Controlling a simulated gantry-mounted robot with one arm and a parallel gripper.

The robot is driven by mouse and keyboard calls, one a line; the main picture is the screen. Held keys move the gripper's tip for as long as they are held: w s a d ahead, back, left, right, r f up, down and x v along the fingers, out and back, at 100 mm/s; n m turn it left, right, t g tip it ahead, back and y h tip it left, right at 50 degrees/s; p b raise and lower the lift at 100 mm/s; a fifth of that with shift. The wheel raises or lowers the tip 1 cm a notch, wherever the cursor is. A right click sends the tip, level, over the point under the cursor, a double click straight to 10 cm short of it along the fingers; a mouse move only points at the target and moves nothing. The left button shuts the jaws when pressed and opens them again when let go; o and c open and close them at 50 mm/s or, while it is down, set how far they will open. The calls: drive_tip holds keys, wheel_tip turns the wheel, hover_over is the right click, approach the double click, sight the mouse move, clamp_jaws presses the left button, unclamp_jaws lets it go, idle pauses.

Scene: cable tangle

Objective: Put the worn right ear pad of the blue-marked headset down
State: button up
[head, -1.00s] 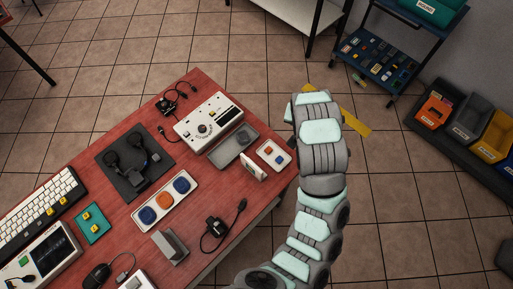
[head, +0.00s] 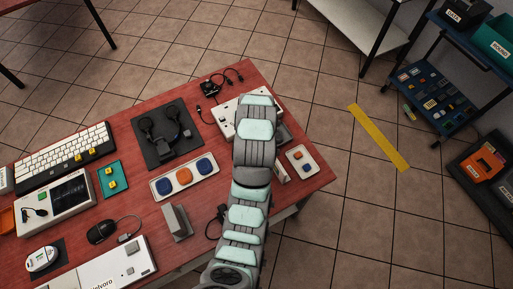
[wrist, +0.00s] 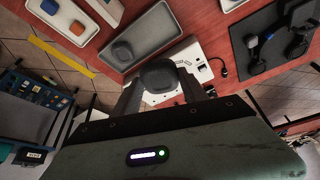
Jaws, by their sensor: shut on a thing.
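My gripper (wrist: 160,88) is shut on a dark rounded ear pad (wrist: 160,73), held between its two fingers in the wrist view. In the head view my arm hides the gripper and pad. A grey tray (wrist: 165,30) lies beyond the pad in the wrist view, with another dark pad (wrist: 122,51) in it. The held pad appears beside the tray and in front of the white device; its height above the table is unclear. A dark headset (head: 166,130) lies on a black mat (head: 150,157). It shows partly in the wrist view (wrist: 252,45), near a small blue mark.
The white device (head: 224,112) stands beside the tray. A white holder with blue and orange round pieces (head: 184,174) lies in front of the mat. A small white tray (head: 299,155) sits near the table's right edge. A grey stand (head: 177,223) is nearer the front.

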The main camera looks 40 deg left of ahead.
wheel_tip(320, 180, down, 16)
drive_tip(key=shift+r+p, duration=0.1)
drive_tip(key=shift+p, duration=0.65)
drive_tip(key=shift+f, duration=0.2)
drive_tip(key=o, duration=1.3)
drive_tip(key=shift+r, duration=0.15)
drive_tip(key=v, duration=1.2)
drive_tip(key=shift+b, duration=0.3)
drive_tip(key=shift+r, duration=0.1)
